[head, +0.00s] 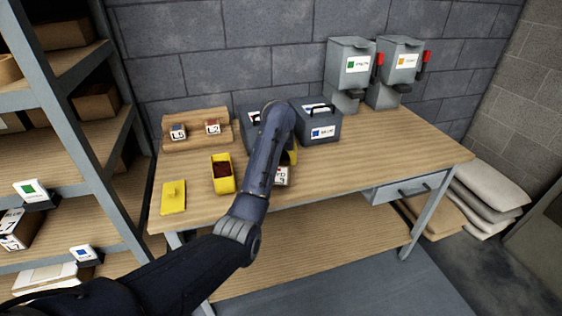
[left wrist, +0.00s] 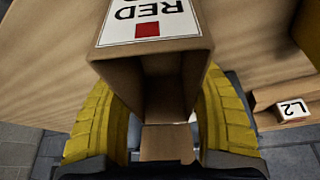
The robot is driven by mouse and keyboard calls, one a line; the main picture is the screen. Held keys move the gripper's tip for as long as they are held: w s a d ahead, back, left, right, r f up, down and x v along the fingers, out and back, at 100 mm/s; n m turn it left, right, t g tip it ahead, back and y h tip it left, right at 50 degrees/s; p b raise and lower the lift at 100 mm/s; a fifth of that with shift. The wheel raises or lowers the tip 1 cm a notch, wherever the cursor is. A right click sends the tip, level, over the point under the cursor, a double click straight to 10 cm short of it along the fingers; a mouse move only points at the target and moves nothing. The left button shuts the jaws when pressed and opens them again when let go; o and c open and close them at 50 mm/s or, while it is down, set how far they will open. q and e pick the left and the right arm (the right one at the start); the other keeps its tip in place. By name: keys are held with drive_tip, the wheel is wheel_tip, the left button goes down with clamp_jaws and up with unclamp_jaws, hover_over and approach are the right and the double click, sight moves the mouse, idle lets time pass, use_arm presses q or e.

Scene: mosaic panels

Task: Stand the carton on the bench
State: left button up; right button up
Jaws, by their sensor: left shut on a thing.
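The brown carton (left wrist: 178,85) fills the middle of the left wrist view. Its open end faces the camera, with a flap (left wrist: 166,143) below. A white label (left wrist: 148,20) on it reads RED, upside down, with a red square. My left gripper (left wrist: 163,115) is shut on the carton, one yellow finger on each side. In the head view the left gripper (head: 291,156) is over the bench (head: 345,160), mostly behind my arm. Part of the carton (head: 281,178) shows there near the front edge. I cannot tell whether it touches the bench. My right gripper is not in view.
A yellow bin (head: 222,173) with dark red contents and a yellow lid-like piece (head: 173,197) lie left of the carton. Grey boxes (head: 321,130), a wooden stand (head: 196,143) and two dispensers (head: 350,68) (head: 398,72) stand behind. The bench's right part is clear.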

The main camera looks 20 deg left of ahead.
use_arm(q)
drive_tip(key=shift+f, duration=0.55)
drive_tip(key=shift+f, duration=0.15)
drive_tip(key=o, duration=1.6)
drive_tip(key=shift+c, duration=0.2)
drive_tip(key=v, duration=1.2)
drive_tip(key=shift+r, duration=0.2)
